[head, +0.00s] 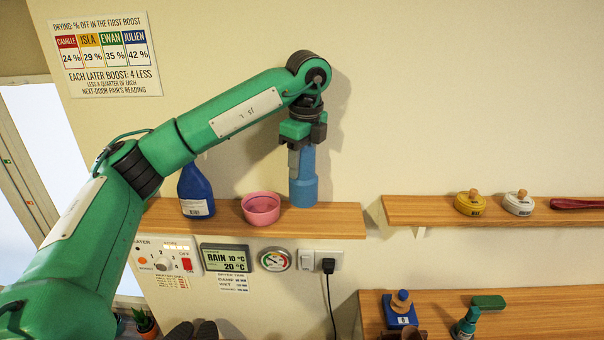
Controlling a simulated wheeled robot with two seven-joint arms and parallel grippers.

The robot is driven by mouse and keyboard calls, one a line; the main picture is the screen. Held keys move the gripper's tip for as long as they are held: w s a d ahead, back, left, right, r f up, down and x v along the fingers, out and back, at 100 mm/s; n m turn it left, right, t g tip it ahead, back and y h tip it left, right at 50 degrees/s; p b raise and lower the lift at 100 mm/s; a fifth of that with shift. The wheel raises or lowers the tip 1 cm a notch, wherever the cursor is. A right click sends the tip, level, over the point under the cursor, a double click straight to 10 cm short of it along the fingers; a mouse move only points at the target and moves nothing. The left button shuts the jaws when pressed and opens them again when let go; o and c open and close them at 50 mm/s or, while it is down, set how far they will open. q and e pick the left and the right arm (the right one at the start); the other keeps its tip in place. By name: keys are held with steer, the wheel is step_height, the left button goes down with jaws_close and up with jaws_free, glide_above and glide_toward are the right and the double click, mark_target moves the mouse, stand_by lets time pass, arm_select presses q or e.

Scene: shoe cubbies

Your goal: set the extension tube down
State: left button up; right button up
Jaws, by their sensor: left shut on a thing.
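The extension tube (303,180) is a blue upright tube with a wider lower end. It stands at the right part of the left wooden shelf (335,219), and its bottom appears to touch the shelf top. My left gripper (299,147) points down from above and is shut on the tube's upper part. The gripper's fingers hide the tube's top end. My right gripper is not in view.
A pink bowl (261,208) stands just left of the tube, and a blue bottle (196,190) stands further left. The right shelf (420,212) holds a yellow tin (469,203), a white tin (519,203) and a dark red item (577,204). The left shelf's right end is clear.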

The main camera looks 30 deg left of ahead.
mark_target(302, 179)
arm_select(q)
steer(key=shift+s+f+p, duration=0.1)
steer(key=shift+f+p, duration=0.25)
steer(key=shift+f, duration=0.9)
steer(key=shift+w+a+f+p, duration=0.1)
steer(key=shift+w+f+p, duration=0.1)
steer(key=shift+f+p, duration=0.95)
steer(key=shift+f, duration=0.15)
steer(key=shift+f+b, duration=0.2)
steer(key=shift+b, duration=0.1)
steer(key=o, duration=1)
